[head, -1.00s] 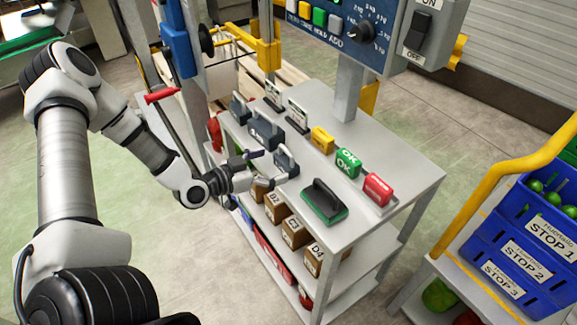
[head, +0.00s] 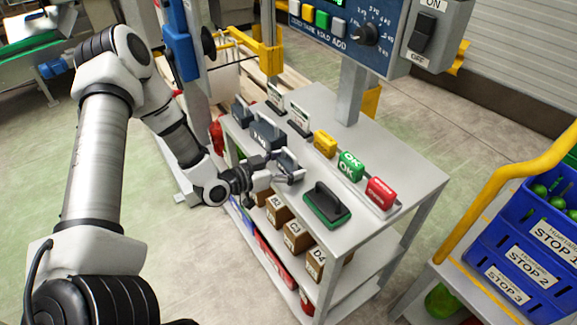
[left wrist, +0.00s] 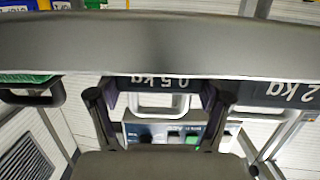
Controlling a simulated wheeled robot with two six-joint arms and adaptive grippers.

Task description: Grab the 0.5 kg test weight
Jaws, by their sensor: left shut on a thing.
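The 0.5 kg test weight (head: 291,162) is a dark grey block with a handle, at the near left edge of the grey table (head: 395,160). Its "0.5 kg" label shows upside down in the left wrist view (left wrist: 160,82). My left gripper (head: 277,169) reaches in from the left and is shut on this weight, with one finger on each side of it in the left wrist view (left wrist: 159,98). I cannot tell whether the weight still touches the table. My right gripper is not in view.
A larger dark weight (head: 266,134) stands just behind, labelled "2 kg" in the left wrist view (left wrist: 290,92). Another dark weight (head: 240,112) is farther back. A green-bottomed brush-like block (head: 327,204) lies to the right. Yellow (head: 324,143), green (head: 350,164) and red (head: 380,192) blocks stand beyond.

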